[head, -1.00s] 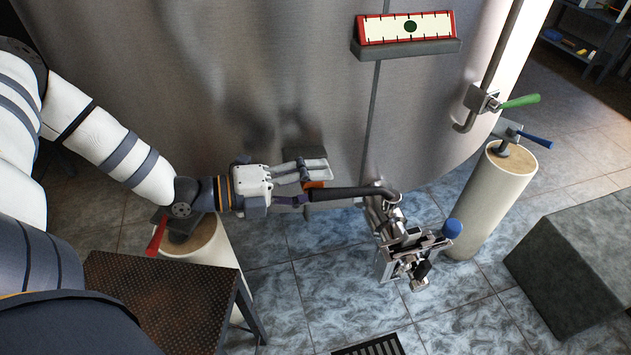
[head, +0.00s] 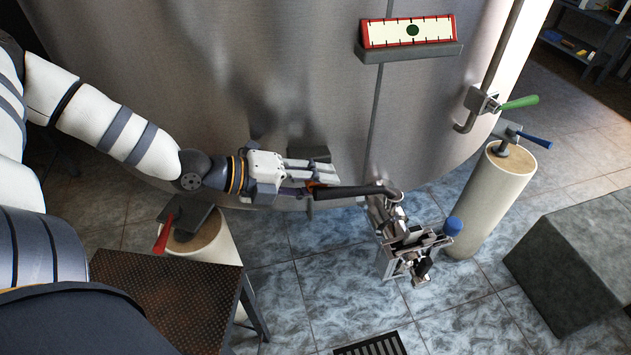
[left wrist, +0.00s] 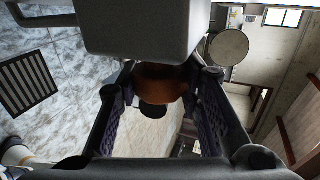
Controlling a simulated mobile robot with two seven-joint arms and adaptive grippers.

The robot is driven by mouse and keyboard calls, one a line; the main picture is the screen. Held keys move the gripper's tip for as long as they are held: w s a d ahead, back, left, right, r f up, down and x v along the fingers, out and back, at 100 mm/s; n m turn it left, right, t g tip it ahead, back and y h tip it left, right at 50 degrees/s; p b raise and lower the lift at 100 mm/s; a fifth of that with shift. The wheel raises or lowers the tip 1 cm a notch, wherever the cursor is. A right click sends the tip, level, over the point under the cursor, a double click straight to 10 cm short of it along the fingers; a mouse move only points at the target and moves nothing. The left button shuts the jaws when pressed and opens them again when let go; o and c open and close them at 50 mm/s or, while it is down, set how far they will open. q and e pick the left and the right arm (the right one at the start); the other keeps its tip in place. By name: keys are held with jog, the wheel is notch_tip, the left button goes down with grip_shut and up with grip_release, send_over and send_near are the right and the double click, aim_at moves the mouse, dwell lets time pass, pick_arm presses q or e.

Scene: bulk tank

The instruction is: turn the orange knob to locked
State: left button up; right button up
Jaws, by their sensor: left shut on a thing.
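The orange knob (head: 315,187) sits low on the front of the steel tank, at the left end of a black lever or pipe; only a small part shows in the head view. My left gripper (head: 312,180) is shut on it, with fingers on both sides. In the left wrist view the orange knob (left wrist: 160,82) lies between the two dark finger pads of my left gripper (left wrist: 160,100), with a round black part below it. The grey block above hides its upper side. I cannot read a locked mark. My right gripper is not in view.
A metal valve assembly (head: 408,252) with a blue cap stands right of the knob. A red handle (head: 163,234) tops a pale post at left; a blue handle (head: 536,141) tops another. A dark perforated table (head: 165,300) is near front left. A dark block (head: 575,260) is at right.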

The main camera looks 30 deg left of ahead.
pick_arm(q)
jog(key=o, duration=1.2)
jog(key=shift+s+a+r, duration=0.3)
jog(key=shift+a+r, duration=0.1)
jog(key=shift+a, duration=0.15)
jog(key=v, duration=1)
jog(key=shift+s+a, duration=0.1)
jog(key=shift+s, duration=0.35)
